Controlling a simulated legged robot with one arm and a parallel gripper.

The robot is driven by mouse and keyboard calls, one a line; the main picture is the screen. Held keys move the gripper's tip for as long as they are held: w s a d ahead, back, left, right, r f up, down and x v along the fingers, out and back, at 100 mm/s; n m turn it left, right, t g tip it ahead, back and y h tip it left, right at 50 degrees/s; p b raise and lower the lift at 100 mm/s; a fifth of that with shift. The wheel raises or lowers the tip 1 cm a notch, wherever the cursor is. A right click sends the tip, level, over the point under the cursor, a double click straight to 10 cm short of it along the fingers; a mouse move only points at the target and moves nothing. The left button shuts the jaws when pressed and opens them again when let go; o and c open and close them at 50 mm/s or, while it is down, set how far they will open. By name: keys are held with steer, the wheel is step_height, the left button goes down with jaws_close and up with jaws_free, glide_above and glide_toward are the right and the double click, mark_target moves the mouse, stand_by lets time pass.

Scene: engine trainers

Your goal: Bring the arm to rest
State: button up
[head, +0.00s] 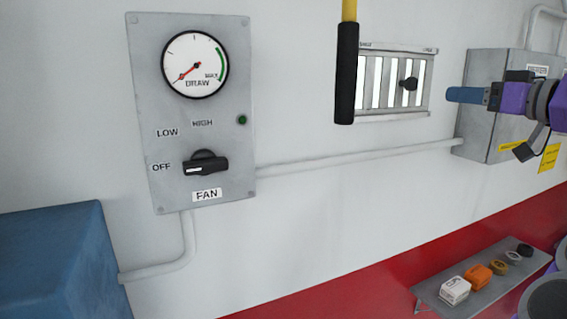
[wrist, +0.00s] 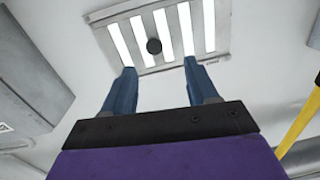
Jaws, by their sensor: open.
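My gripper (head: 466,95) shows at the right of the head view, with blue fingers and a purple and black body. It is in front of the grey wall box and touches nothing that I can see. In the wrist view my gripper (wrist: 160,82) has its two blue fingers spread apart, with nothing between them. Beyond the fingertips is a slatted vent (wrist: 205,32) with a dark round knob (wrist: 154,46). The same vent (head: 425,75) is on the wall in the head view, left of my gripper.
A fan panel (head: 225,130) with a dial and a black knob (head: 206,165) is at left. A yellow bar with a black grip (head: 346,75) hangs mid-view. A blue box (head: 60,260) stands lower left. A grey shelf (head: 440,290) with small blocks is lower right. A grey box (head: 480,135) is behind my gripper.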

steer(key=w+a+f+g+y+b, duration=0.25)
steer(key=a+f, duration=0.45)
steer(key=a, duration=0.4)
steer(key=s+a+f+g+h+b, duration=0.15)
steer(key=s+a+f+g, duration=0.3)
steer(key=a+f, duration=0.6)
steer(key=s+a+f+g+b, duration=0.3)
steer(key=s+a+f+g, duration=0.15)
steer(key=a+f, duration=0.6)
steer(key=s+f+m+g+h+b, duration=0.1)
steer(key=s+f+h, duration=0.1)
steer(key=s+f, duration=0.5)
steer(key=s+f+m+g+h+b, duration=0.15)
steer(key=s+f, duration=0.35)
steer(key=f, duration=0.5)
steer(key=s+d+f+g+h+b, duration=0.1)
steer(key=s+d+f+g+h, duration=0.1)
steer(key=s+f, duration=0.6)
steer(key=s+d+f+m+g+h+b, duration=0.1)
steer(key=s+d+f, duration=0.3)
steer(key=s+f, duration=0.5)
steer(key=shift+s+f+g+h+b, duration=0.15)
steer(key=shift+s+g+h+b, duration=0.35)
steer(key=shift+h+b, duration=0.2)
steer(key=shift+m, duration=0.25)
